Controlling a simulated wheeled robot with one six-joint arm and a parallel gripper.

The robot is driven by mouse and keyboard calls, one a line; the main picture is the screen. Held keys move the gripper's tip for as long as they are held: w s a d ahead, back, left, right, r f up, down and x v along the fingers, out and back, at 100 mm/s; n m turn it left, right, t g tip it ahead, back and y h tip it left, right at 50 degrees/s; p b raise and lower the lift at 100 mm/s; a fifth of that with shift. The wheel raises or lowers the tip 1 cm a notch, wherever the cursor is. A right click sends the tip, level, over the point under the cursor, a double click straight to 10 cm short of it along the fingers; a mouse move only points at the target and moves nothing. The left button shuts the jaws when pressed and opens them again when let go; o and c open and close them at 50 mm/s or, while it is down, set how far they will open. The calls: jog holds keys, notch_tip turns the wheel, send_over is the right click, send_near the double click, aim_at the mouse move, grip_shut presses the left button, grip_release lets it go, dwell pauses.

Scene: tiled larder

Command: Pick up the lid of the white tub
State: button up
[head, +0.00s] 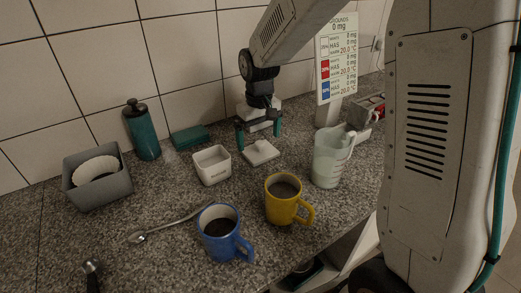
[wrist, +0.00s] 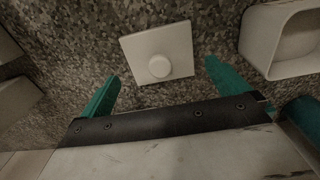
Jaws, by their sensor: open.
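The white tub (head: 212,170) stands open on the speckled counter with its square lid off. In the wrist view the tub (wrist: 250,42) is at the upper right. The white lid (head: 262,157) lies flat on the counter just right of the tub. In the wrist view the lid (wrist: 137,47) shows a round knob (wrist: 159,66) facing up. My gripper (head: 259,130) is open and empty above the lid, fingers pointing down. In the wrist view its green fingertips (wrist: 160,75) are spread wide, with the knob between and slightly beyond them. No contact shows.
A clear jug (head: 327,163) stands right of the lid. A yellow mug (head: 281,207) and a blue mug (head: 216,245) stand in front, beside a spoon (head: 165,226). A green box (head: 190,137), a bottle (head: 143,134) and a grey bin (head: 99,195) stand back left.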

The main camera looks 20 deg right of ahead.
aim_at(259, 142)
notch_tip(259, 142, down, 4)
jog(key=shift+a+r, duration=0.1)
jog(key=shift+r, duration=0.1)
jog(key=c, duration=0.8)
